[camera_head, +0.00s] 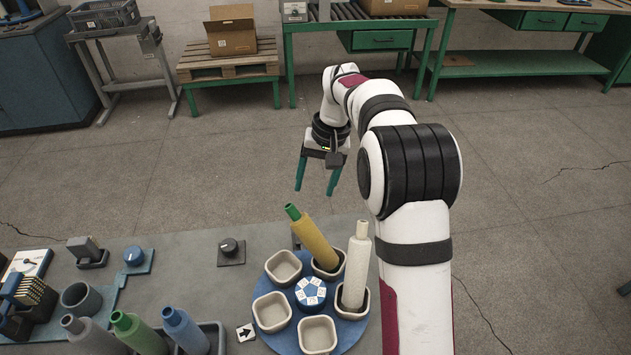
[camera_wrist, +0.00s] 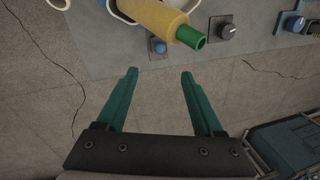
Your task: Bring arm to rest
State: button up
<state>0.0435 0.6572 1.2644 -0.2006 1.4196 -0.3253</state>
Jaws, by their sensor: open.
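My gripper (camera_head: 316,190) has two green fingers, spread apart and empty. It hangs over the floor just beyond the far edge of the grey bench (camera_head: 190,255) in the head view. In the wrist view my gripper (camera_wrist: 160,72) is also empty, with the bench edge past its fingertips. A yellow cone with a green tip (camera_head: 313,240) stands tilted in a cup of the blue round carousel (camera_head: 262,338). The yellow cone (camera_wrist: 158,18) shows beyond the fingers in the wrist view, apart from them. A white cone (camera_head: 356,268) stands nearly upright in the cup beside it.
Grey, green and blue cones (camera_head: 185,330) lean at the front left of the bench. A black knob (camera_head: 230,248) and a blue knob (camera_head: 134,257) sit on the bench. The floor (camera_head: 200,170) beyond is clear up to the pallet (camera_head: 228,66) and green tables (camera_head: 375,24).

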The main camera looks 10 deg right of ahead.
jog(key=s+r+m, duration=0.1)
jog(key=s+r, duration=0.5)
jog(key=s, duration=0.4)
jog(key=s+a+f+m, duration=0.1)
jog(key=s+f+m, duration=0.1)
jog(key=s, duration=2.4)
jog(key=shift+f+g, duration=0.3)
jog(key=shift+f, duration=0.3)
jog(key=shift+a, duration=0.1)
